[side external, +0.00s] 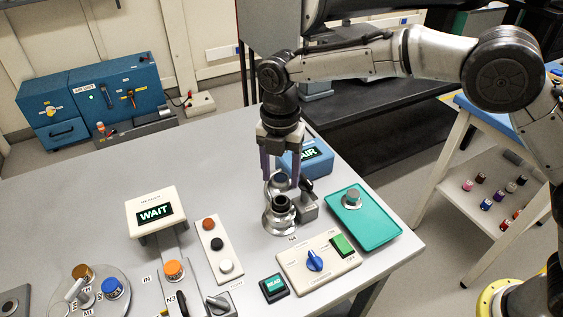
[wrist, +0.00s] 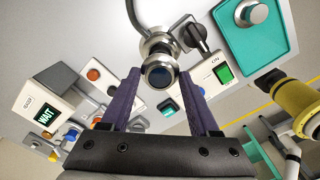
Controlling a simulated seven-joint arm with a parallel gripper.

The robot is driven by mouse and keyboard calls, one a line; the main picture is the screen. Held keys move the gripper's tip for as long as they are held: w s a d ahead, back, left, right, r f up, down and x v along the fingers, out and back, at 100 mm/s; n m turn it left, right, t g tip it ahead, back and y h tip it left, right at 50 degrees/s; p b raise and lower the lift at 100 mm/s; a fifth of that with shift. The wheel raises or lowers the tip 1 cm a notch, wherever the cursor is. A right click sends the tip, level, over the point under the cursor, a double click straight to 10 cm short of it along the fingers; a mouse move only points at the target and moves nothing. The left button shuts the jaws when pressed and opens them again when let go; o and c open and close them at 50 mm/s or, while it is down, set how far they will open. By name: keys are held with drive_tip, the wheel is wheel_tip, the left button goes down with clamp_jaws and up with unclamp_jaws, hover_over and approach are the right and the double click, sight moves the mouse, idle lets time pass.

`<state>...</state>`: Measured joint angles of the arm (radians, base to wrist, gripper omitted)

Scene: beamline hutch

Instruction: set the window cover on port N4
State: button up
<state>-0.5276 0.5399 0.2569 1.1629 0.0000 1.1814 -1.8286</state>
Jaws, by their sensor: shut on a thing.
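My gripper (side external: 280,178) has its two purple fingers pointing down over port N4. In the wrist view the cover (wrist: 160,73) sits between the fingertips (wrist: 160,78). Port N4 (side external: 280,218) is a silver flanged neck with a dark open mouth, standing on the table beside its N4 label. The cover appears just above and behind the mouth in the side view; whether they touch is unclear. In the wrist view the port (wrist: 157,45) is partly hidden behind the cover.
A teal tray (side external: 378,233) holds a metal knobbed piece (side external: 352,198). A control panel (side external: 291,270) lies in front. The WAIT display (side external: 155,213) stands left.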

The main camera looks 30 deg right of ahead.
sight(281, 200)
drive_tip(key=shift+f, duration=1.95)
drive_tip(key=shift+f, duration=0.55)
drive_tip(key=o, duration=1.5)
